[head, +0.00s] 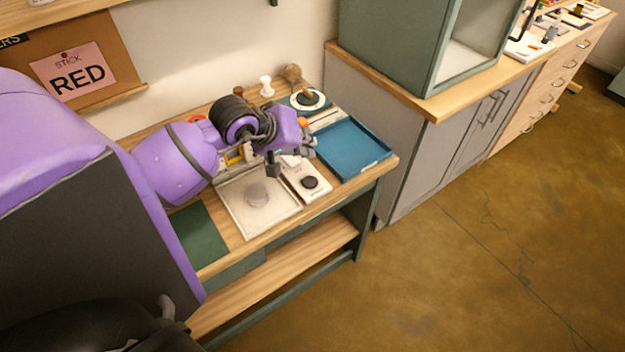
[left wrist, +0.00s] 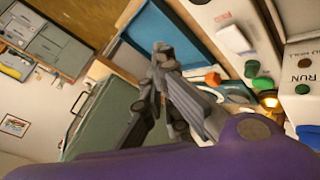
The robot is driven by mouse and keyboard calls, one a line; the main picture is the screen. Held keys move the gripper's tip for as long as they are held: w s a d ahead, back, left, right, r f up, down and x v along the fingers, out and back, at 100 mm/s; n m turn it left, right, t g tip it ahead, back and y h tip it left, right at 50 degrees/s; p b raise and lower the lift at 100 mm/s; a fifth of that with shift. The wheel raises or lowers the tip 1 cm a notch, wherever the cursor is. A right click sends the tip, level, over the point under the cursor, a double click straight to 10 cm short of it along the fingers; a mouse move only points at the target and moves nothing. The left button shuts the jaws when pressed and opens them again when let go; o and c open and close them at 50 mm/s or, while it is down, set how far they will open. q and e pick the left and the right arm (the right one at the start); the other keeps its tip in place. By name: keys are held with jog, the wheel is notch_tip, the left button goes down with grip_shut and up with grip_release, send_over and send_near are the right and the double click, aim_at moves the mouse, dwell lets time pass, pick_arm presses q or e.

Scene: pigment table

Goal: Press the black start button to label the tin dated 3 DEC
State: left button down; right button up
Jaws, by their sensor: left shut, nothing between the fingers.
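A black round button (head: 310,182) sits on a white panel (head: 299,190) at the front of the table. Next to it is a pale square plate (head: 280,212) with a grey round disc (head: 256,194) on it. My left gripper (head: 291,158) is over the table behind the button, apart from it as far as I can tell. The left wrist view shows its fingers (left wrist: 163,62) together and empty. That view also shows a box marked RUN (left wrist: 303,74) with a green button (left wrist: 302,89). I cannot make out a tin dated 3 DEC.
A blue tray (head: 375,159) lies right of the panel, and a green mat (head: 197,235) lies left of the plate. A round black-and-white item (head: 308,99) stands at the back. A pink note reading STICK RED (head: 74,76) hangs on the wall board. A green cabinet (head: 385,45) stands right.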

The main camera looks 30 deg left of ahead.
pick_arm(q)
jog(key=shift+w+a+r, duration=0.1)
jog(key=shift+a+r, duration=0.05)
jog(key=shift+a, duration=0.25)
pick_arm(e)
jog(key=shift+a, duration=0.1)
pick_arm(q)
jog(key=b, duration=0.4)
send_over(307, 176)
notch_tip(307, 176, down, 8)
jog(key=shift+f, duration=0.1)
jog(key=shift+a+f, duration=0.1)
jog(key=shift+f, duration=0.35)
jog(key=shift+r, duration=0.15)
pick_arm(e)
jog(key=shift+h, duration=0.3)
jog(key=shift+s+d+f, duration=0.2)
jog(key=shift+s+f, duration=0.05)
jog(key=shift+f, duration=0.35)
jog(key=shift+s+d+f, duration=0.2)
jog(key=shift+s+f, duration=0.1)
jog(key=shift+f, duration=0.35)
jog(key=shift+s+d+f, duration=0.2)
jog(key=shift+s+f, duration=0.05)
jog(key=shift+f, duration=0.35)
jog(key=shift+s+f, duration=0.3)
